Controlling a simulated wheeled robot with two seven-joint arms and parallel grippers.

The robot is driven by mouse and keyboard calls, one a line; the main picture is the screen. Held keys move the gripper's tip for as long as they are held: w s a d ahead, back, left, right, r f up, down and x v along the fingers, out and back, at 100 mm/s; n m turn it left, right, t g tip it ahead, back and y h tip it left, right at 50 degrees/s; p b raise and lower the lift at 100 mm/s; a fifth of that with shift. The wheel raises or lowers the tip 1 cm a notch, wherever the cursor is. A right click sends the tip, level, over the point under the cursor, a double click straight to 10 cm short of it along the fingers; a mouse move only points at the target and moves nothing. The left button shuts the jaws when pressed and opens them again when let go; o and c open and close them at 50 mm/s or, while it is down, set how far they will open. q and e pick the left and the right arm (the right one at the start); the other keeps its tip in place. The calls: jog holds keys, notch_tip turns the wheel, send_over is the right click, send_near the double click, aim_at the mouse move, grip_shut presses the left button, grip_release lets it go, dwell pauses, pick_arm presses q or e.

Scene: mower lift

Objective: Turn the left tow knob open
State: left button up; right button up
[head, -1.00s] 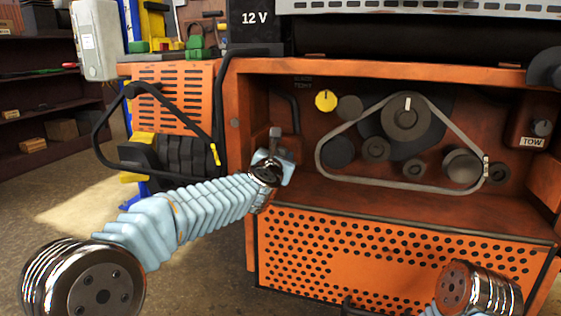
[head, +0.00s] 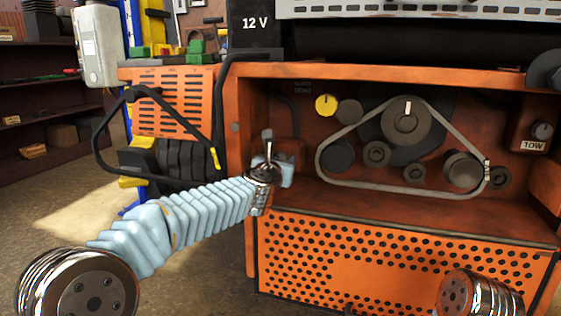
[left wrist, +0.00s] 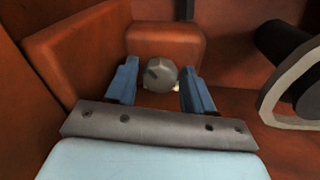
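The left tow knob (left wrist: 160,74) is a round grey knob on an orange block (left wrist: 170,38). In the left wrist view it sits between the two blue fingers of my left gripper (left wrist: 159,84), which is open. A gap shows on each side of the knob, and I cannot tell how deep the fingers reach. In the head view my left gripper (head: 270,152) is at the left inner corner of the orange bay, and it hides the left knob. My right gripper is not in view; only part of my right arm shows at the bottom right.
A second grey knob (head: 542,130) with a TOW label (head: 533,146) is at the bay's right. A belt (head: 400,190) runs around pulleys in the middle, with a yellow knob (head: 326,104) nearby. A black bar handle (head: 97,150) stands left, outside the bay.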

pick_arm(q)
jog(key=shift+o, duration=0.6)
jog(key=shift+s, duration=0.15)
jog(key=shift+s+a, duration=0.15)
jog(key=shift+s, duration=0.2)
jog(key=f+b+v, duration=0.1)
jog(key=b+v, duration=0.1)
jog(key=v, duration=1)
jog(key=shift+s+r+b, duration=0.35)
jog(key=shift+s+r, duration=0.05)
jog(key=shift+r, duration=0.15)
jog(key=shift+a, duration=0.1)
